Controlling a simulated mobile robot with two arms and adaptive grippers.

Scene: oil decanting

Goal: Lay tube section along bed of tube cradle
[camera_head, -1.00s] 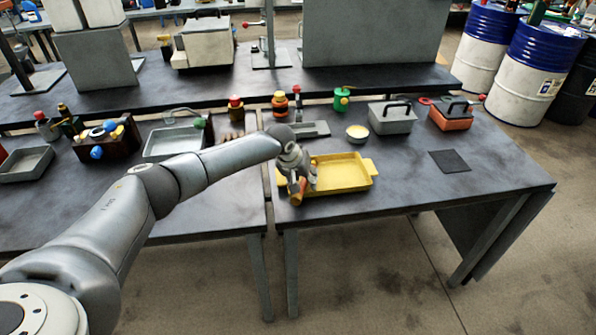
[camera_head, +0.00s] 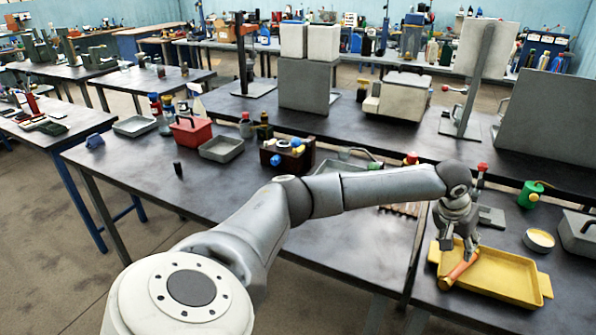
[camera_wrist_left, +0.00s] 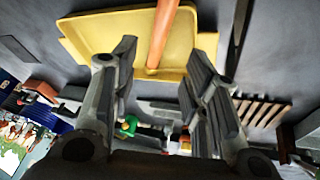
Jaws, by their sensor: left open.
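The orange-brown tube section (camera_head: 459,272) lies at the left end of the yellow tray (camera_head: 505,278). It also shows in the left wrist view (camera_wrist_left: 164,32), running over the tray (camera_wrist_left: 93,33). My left gripper (camera_head: 457,246) is above the tube at that end of the tray. In the left wrist view my left gripper (camera_wrist_left: 165,62) has its fingers spread, with the tube in the gap between them as seen from the wrist. Whether the fingers touch it is hidden. I cannot tell which thing is the tube cradle. My right gripper is not in view.
A slotted rack (camera_wrist_left: 262,112) is near the tray. A red toolbox (camera_head: 191,134) and grey trays stand left. The left table's front has free room.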

